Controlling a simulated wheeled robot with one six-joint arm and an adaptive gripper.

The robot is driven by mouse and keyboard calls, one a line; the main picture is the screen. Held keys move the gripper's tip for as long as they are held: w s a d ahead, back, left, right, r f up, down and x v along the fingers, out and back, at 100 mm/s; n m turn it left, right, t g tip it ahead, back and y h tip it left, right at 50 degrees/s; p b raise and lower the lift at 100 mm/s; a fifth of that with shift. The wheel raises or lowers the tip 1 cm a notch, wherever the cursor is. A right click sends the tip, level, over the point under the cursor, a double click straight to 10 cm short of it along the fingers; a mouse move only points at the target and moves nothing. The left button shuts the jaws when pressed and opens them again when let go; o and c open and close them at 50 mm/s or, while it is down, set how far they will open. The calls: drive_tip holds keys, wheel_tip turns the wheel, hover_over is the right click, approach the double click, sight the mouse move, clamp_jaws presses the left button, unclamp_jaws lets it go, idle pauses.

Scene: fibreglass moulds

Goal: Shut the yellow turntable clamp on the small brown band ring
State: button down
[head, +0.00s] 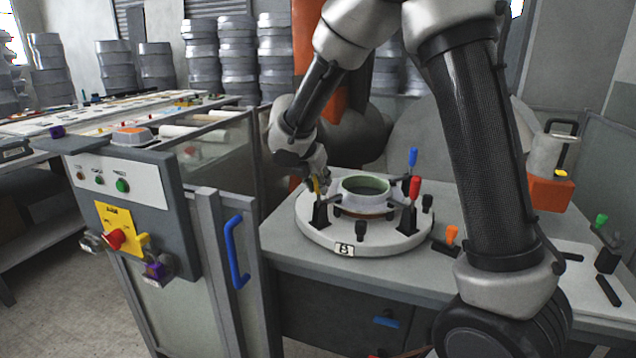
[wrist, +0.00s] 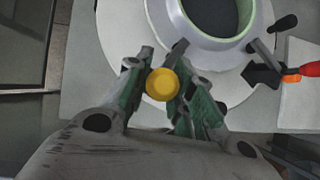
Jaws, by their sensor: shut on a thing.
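The yellow turntable clamp (head: 317,186) stands at the left of the round white turntable (head: 330,236), its yellow handle about upright on a black base. My gripper (head: 318,172) is shut on this handle from above. In the wrist view the handle's round yellow end (wrist: 162,84) sits between the green fingers of my gripper (wrist: 160,66). The small ring (head: 362,207), pale with a green inside and a brownish band low on its wall, sits mid-turntable, right of the clamp. It also shows at the top of the wrist view (wrist: 180,28). The clamp's contact with the ring is unclear.
A red-handled clamp (head: 415,188) and a blue-handled clamp (head: 413,157) stand upright on the turntable's right side. An orange handle (head: 452,234) lies low beside the turntable. A grey control cabinet (head: 120,200) with a blue door handle (head: 235,250) stands left.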

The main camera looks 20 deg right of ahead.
drive_tip(key=c, duration=1.2)
unclamp_jaws()
drive_tip(key=shift+d, duration=0.15)
drive_tip(key=shift+c, duration=0.2)
drive_tip(key=v, duration=1.2)
drive_tip(key=shift+m, duration=0.3)
